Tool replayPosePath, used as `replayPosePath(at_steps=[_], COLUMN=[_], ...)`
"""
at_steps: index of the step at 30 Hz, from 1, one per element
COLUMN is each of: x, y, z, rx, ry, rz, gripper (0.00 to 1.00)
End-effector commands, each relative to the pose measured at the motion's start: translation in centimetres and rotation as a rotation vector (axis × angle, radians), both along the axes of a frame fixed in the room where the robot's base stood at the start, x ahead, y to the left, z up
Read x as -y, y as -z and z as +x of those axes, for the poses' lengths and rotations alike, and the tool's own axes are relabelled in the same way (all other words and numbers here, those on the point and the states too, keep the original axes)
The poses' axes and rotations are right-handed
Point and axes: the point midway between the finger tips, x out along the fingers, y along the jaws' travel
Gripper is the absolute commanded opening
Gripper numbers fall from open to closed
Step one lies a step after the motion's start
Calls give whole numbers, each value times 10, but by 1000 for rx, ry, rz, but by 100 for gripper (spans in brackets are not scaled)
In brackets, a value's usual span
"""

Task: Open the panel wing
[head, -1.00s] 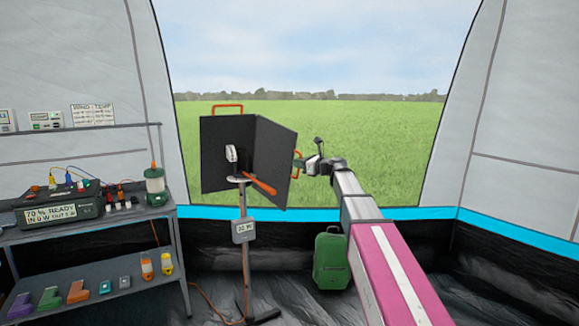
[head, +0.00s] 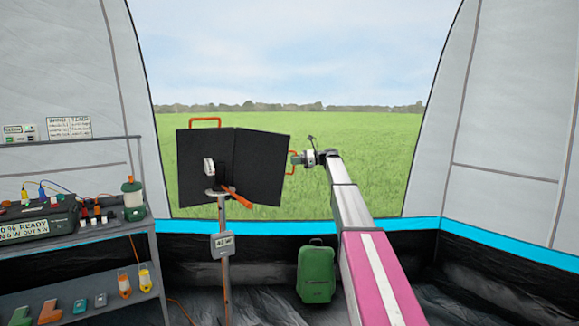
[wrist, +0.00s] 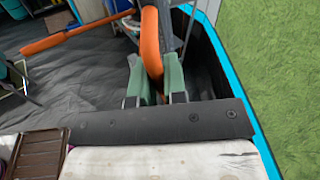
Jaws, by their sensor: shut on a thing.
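The black folding panel stands on a pole, with a left half (head: 188,150) and a right wing (head: 264,168). The two halves meet at a vertical crease and the wing lies only slightly angled to the left half. My gripper (head: 297,158) is at the wing's right edge, shut on its orange handle (head: 291,170). In the wrist view the green fingers (wrist: 155,85) close around the orange handle (wrist: 152,45). The exact contact is partly hidden by the handle.
A display box (head: 222,244) hangs on the panel's pole. An orange arm (head: 237,198) sticks out in front of the panel. A green case (head: 317,272) stands below my arm. A shelf (head: 105,233) with a power box (head: 38,222) is at the left.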

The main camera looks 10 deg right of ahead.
Motion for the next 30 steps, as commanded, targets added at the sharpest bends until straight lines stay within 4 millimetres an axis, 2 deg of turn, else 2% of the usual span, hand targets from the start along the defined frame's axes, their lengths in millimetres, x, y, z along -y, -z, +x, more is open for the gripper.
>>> replayPosePath(at_steps=[1, 6, 15, 21, 30], x=[5, 9, -4, -16, -25], y=[-4, -15, -33, -41, -46], z=[18, 64, 131, 159, 177], rx=[2, 3, 3, 4, 3], ry=[5, 9, 9, 8, 10], rz=[1, 1, 1, 1, 1], gripper=[0, 0, 0, 0, 0])
